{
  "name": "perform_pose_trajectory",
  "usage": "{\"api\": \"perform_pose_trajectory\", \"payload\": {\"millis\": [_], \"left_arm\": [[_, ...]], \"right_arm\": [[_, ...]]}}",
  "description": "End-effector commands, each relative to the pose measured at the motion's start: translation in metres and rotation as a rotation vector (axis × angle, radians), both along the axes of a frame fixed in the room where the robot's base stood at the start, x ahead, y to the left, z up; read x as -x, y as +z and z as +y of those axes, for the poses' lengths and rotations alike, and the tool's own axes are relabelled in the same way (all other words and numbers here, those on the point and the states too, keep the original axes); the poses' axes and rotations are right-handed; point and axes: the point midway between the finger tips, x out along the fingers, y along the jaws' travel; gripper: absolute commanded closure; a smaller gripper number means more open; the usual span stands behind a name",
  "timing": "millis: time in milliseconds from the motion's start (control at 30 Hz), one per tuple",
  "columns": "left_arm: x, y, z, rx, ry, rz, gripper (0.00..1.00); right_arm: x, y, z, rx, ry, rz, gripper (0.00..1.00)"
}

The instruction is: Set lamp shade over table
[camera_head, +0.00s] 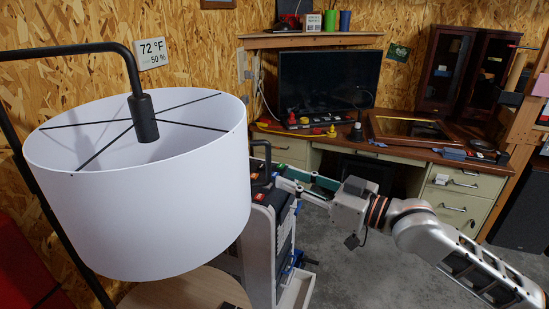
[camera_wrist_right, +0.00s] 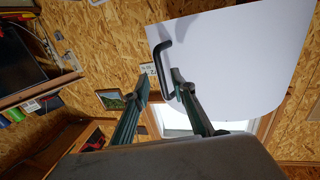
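The white drum lamp shade (camera_head: 140,190) hangs from a black arched lamp arm (camera_head: 135,80) at the left of the head view. It is above a round light-wood table (camera_head: 185,290), which it partly hides. A black handle (camera_head: 262,160) sticks out from the shade's right side; the handle also shows in the wrist view (camera_wrist_right: 161,62). My right gripper (camera_head: 288,178) is beside the handle. In the wrist view its green fingers (camera_wrist_right: 160,78) are apart, with the handle's bar appearing between their tips and no clear grip. My left gripper is out of view.
A white-framed cart (camera_head: 262,255) with dark bins stands just behind the shade, below my right gripper. A desk (camera_head: 350,145) with a monitor (camera_head: 327,80) and a glass cabinet (camera_head: 448,70) is at the back. Grey floor (camera_head: 365,280) is open at the lower right.

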Motion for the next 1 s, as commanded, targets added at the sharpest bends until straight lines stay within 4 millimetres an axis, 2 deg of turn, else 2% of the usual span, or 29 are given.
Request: {"api": "perform_pose_trajectory", "payload": {"millis": [100, 300, 467, 800, 1000], "left_arm": [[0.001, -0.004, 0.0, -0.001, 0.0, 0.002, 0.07], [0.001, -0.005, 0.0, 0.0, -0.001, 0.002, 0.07], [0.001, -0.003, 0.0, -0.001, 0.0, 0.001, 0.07], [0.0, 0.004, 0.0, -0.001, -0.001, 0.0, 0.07], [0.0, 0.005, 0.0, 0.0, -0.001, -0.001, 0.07]], "right_arm": [[-0.001, 0.024, -0.002, 0.008, 0.029, -0.009, 0.75], [0.0, 0.042, -0.002, 0.009, 0.051, -0.007, 0.75], [-0.006, 0.044, 0.006, 0.007, 0.053, -0.005, 0.75], [-0.032, 0.044, 0.046, 0.007, 0.052, -0.006, 0.75], [-0.042, 0.043, 0.06, 0.008, 0.052, -0.005, 0.75]]}}
